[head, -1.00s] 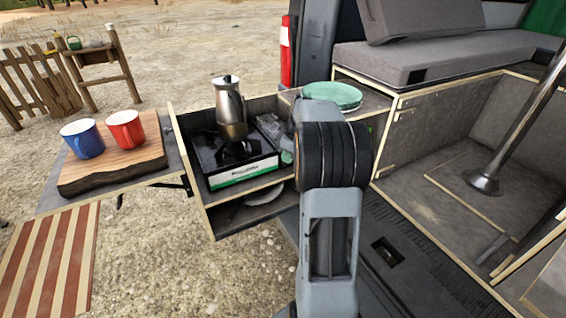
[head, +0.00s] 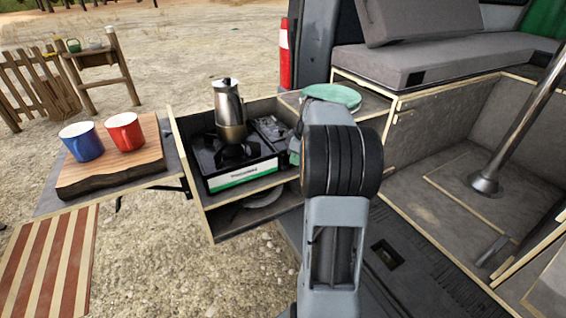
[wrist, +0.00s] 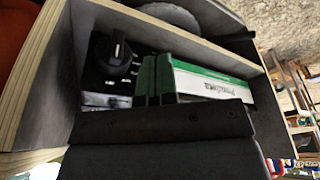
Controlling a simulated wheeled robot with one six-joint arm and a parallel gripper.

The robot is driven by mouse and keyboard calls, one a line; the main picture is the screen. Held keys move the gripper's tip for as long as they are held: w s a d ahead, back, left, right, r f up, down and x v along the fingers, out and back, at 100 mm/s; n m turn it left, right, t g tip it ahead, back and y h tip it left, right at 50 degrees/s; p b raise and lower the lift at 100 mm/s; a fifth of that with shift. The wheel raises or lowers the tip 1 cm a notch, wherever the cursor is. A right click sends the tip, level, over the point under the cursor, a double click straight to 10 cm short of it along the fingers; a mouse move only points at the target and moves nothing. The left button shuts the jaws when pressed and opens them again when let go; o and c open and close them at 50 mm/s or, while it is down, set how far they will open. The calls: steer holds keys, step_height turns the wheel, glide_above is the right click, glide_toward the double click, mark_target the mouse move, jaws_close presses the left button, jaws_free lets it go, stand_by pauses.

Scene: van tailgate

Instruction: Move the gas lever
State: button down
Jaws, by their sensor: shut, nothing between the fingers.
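The camping stove (head: 232,178) sits in the pulled-out drawer, its white and green front facing me. A moka pot (head: 229,105) stands upright on its burner. In the wrist view a round black knob (wrist: 115,48) shows on the stove's dark control panel, beside the stove's white and green front (wrist: 212,83). I cannot single out a separate gas lever. My gripper (wrist: 155,80) is shut and empty, its dark green fingers together near the panel, apart from the knob in the picture. Whether they touch the stove cannot be told. In the head view my arm largely hides the gripper.
The drawer's wooden walls (head: 190,190) closely surround the stove. A green plate (head: 335,96) lies on the counter behind my arm. A blue mug (head: 82,142) and a red mug (head: 125,132) stand on a wooden board (head: 110,172) at left. A metal post (head: 520,100) rises at right.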

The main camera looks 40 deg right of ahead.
steer(key=p+v, duration=0.2)
steer(key=v, duration=1.1)
steer(key=shift+s+r, duration=0.1)
step_height(320, 180, down, 4)
steer(key=s+m, duration=0.1)
steer(key=m, duration=0.6)
steer(key=s+a+r+p, duration=0.1)
steer(key=s+a+p, duration=0.2)
steer(key=a, duration=0.6)
steer(key=s+a+r+h+p, duration=0.1)
steer(key=s+a+p, duration=0.3)
steer(key=a, duration=0.5)
steer(key=s+a+r+n+t+p, duration=0.1)
steer(key=s+a+p, duration=0.3)
steer(key=a, duration=0.5)
steer(key=shift+s+a+r, duration=0.3)
steer(key=shift+a+r, duration=0.05)
steer(key=shift+r, duration=0.35)
